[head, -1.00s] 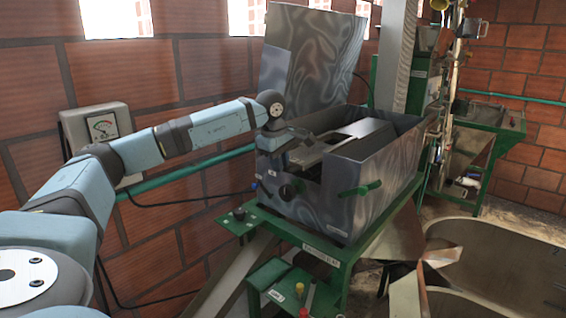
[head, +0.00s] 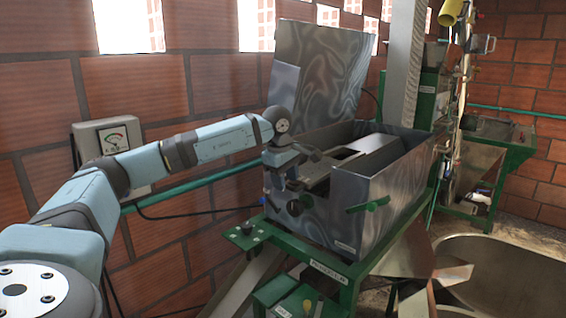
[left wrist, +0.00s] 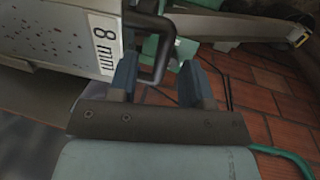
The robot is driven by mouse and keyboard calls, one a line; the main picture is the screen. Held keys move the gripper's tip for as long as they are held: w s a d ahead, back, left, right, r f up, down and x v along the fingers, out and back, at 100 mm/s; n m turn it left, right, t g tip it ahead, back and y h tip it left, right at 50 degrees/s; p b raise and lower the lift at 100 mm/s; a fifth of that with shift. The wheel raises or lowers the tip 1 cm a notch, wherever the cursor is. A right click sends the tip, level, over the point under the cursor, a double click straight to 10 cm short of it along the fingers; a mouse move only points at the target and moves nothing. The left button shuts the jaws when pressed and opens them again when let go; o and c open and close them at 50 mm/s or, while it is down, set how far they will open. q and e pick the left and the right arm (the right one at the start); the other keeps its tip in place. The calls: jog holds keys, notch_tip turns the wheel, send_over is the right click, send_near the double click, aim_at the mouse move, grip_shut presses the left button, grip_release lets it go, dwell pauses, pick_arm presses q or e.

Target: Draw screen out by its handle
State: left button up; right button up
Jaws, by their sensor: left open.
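The screen (left wrist: 60,35) is a grey plate with dark specks and a white "8 mm" label at the upper left of the left wrist view. Its dark, bent handle (left wrist: 164,54) sticks out from the plate's end. My left gripper (left wrist: 160,68) is open, with its two blue fingers on either side of the handle. Whether they touch it cannot be told. In the head view my left gripper (head: 289,164) is at the near left end of the open metal box (head: 365,212). It hides the handle there. My right gripper is not in view.
The box's lid (head: 325,70) stands raised behind it. A green lever (head: 368,204) sticks out from the box's front, above a green frame (head: 320,265). A brick wall and a gauge box (head: 112,140) are beside my left arm. A large basin (head: 510,270) is at right.

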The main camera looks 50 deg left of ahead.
pick_arm(q)
jog(key=shift+r, duration=0.4)
notch_tip(320, 180, up, 13)
jog(key=s+b, duration=0.2)
jog(key=shift+s+d, duration=0.2)
jog(key=shift+s, duration=0.15)
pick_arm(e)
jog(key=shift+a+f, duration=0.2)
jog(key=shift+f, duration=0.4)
pick_arm(q)
jog(key=shift+f, duration=0.15)
